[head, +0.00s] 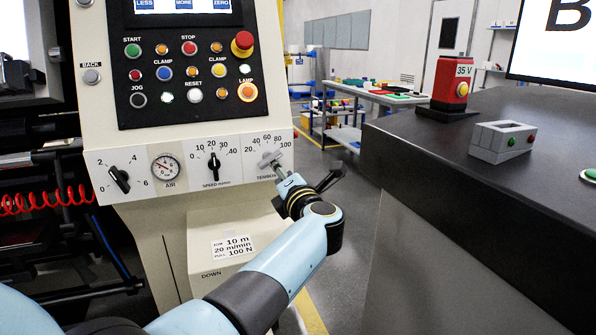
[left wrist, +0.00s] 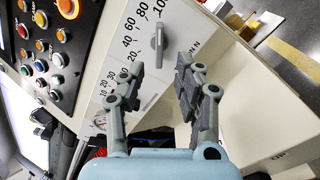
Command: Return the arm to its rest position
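My left arm comes in from the bottom left of the head view, and its left gripper (head: 270,158) is in front of the tension dial on the cream machine panel. In the left wrist view the left gripper (left wrist: 160,70) is open, its two grey fingers apart with nothing between them. The grey tension knob (left wrist: 157,42) shows just beyond the fingertips, apart from them; in the head view the gripper largely hides it. My right gripper is in neither view.
The cream machine has a black button panel (head: 190,75), a speed knob (head: 213,165) and an air gauge (head: 165,168) close left of the gripper. A dark counter (head: 480,150) on the right holds a red 35 V unit (head: 452,80) and a grey button box (head: 502,141). Open floor lies between them.

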